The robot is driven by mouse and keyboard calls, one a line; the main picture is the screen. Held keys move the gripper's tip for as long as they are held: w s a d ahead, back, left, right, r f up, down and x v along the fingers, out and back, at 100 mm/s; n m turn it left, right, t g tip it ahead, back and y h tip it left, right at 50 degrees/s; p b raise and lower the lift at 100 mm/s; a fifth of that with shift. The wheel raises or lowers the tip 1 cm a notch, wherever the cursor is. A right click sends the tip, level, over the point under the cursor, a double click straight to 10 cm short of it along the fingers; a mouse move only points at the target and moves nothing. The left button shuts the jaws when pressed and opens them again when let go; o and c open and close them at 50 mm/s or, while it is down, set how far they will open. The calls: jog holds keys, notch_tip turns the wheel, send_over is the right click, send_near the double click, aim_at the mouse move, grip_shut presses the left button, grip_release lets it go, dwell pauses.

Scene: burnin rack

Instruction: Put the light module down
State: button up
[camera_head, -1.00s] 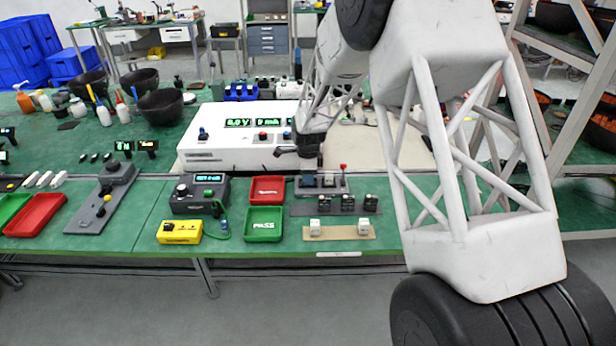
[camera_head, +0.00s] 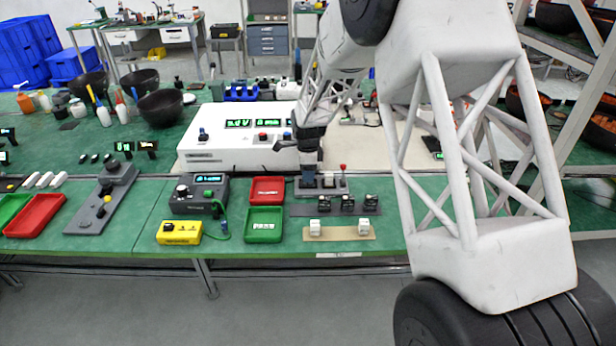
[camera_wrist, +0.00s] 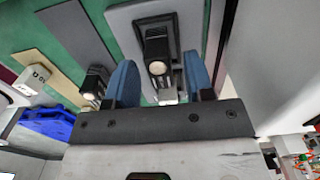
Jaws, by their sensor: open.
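My gripper (camera_head: 308,182) is low over the grey fixture with the red-knobbed lever (camera_head: 343,168). In the wrist view its two blue fingers (camera_wrist: 160,82) stand apart, open. A small light grey block (camera_wrist: 168,94), seemingly the light module, lies between them with gaps at the sides; its lower part is hidden by the gripper body. Just beyond it a dark module with a round pale top (camera_wrist: 157,66) sits on the grey fixture (camera_wrist: 187,28). Two white modules (camera_head: 315,228) (camera_head: 364,227) stand on a tan strip (camera_head: 340,235).
Several dark modules (camera_head: 347,202) stand on a dark strip in front of the fixture. A red tray (camera_head: 267,190) and a green tray (camera_head: 263,225) lie to the left. The white instrument box (camera_head: 225,150) is close behind on the left. Bare green bench shows at the left of the yellow box (camera_head: 180,232).

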notch_tip(320, 180, up, 10)
jog(key=shift+f, duration=0.15)
dwell(0.3)
jog(key=shift+s, duration=0.1)
dwell(0.7)
jog(key=s+d+r+n, duration=0.3)
jog(key=s+d+r, duration=0.15)
jog(key=s, duration=0.35)
jog(key=s+d+r+n+t, duration=0.1)
jog(key=s+d+r+n, duration=0.2)
jog(key=s+r, duration=0.4)
jog(key=s+d+r+n, duration=0.3)
jog(key=s+d+r, duration=0.1)
jog(key=s, duration=0.6)
jog(key=s+d+n, duration=0.2)
jog(key=s+n, duration=0.2)
jog(key=s, duration=0.8)
jog(key=s+d+f+n+t, duration=0.1)
jog(key=s+d+n, duration=0.2)
jog(key=s, duration=1)
jog(key=shift+s+n+t, duration=0.15)
jog(key=shift+n+t, duration=0.15)
jog(key=shift+n, duration=0.6)
